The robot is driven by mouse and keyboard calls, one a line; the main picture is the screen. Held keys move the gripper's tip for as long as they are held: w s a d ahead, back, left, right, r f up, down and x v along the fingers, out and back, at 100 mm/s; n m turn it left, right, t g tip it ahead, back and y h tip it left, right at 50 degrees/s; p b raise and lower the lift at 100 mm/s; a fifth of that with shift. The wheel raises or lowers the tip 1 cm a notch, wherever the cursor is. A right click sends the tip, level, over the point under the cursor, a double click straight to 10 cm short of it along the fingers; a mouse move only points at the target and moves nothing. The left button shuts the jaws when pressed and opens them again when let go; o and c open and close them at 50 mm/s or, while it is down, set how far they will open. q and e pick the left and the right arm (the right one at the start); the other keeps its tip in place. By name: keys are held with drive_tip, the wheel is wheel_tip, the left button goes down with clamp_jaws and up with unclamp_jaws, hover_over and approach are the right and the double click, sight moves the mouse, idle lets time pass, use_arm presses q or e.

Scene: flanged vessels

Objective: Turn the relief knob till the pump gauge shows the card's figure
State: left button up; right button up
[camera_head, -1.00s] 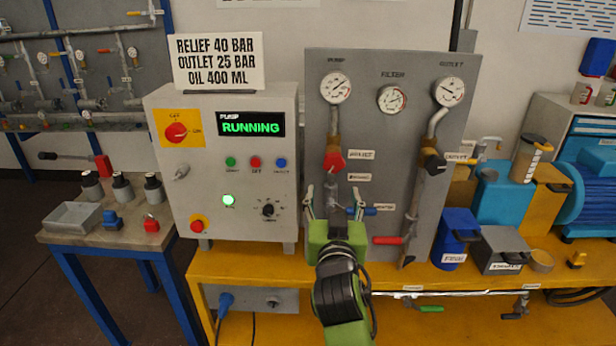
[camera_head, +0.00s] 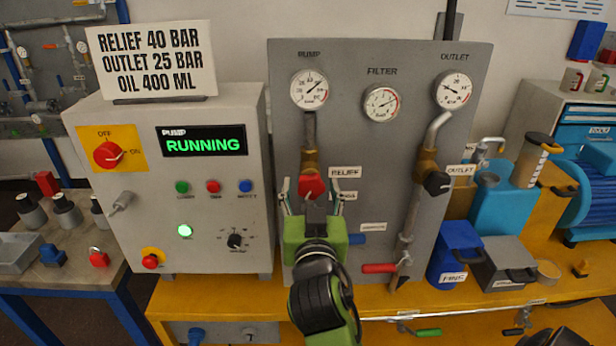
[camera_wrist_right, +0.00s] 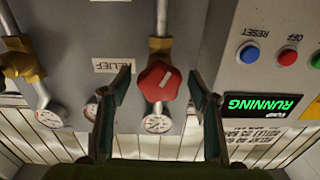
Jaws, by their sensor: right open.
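The relief knob (camera_head: 312,186) is red and sits on the brass valve under the pump gauge, left of the RELIEF label. It also shows in the upside-down right wrist view (camera_wrist_right: 158,81), with a pale mark on its face. The round white pump gauge (camera_head: 310,90) has its needle pointing up and right; I cannot read the exact figure. The card (camera_head: 152,60) reads RELIEF 40 BAR, OUTLET 25 BAR, OIL 400 ML. My right gripper (camera_head: 311,184) is open, its fingers on either side of the red knob with gaps visible in the wrist view (camera_wrist_right: 160,78). My left gripper is out of view.
The control box (camera_head: 180,185) with a RUNNING display stands left of the panel. The black outlet knob (camera_head: 437,184) and a red lever (camera_head: 380,268) are right of my gripper. A blue handle (camera_head: 357,239) is close beside it. Blue and grey containers stand farther right.

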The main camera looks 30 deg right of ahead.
drive_tip(key=shift+w+d, duration=0.15)
drive_tip(key=shift+w, duration=0.05)
drive_tip(key=shift+s+r, duration=0.15)
drive_tip(key=shift+s, duration=0.05)
drive_tip(key=shift+c, duration=0.3)
drive_tip(key=c, duration=1)
drive_tip(key=shift+n+p, duration=0.4)
drive_tip(key=shift+c, duration=0.2)
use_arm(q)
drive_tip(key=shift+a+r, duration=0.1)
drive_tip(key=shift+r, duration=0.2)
use_arm(e)
drive_tip(key=o, duration=1.1)
drive_tip(key=shift+w, duration=0.15)
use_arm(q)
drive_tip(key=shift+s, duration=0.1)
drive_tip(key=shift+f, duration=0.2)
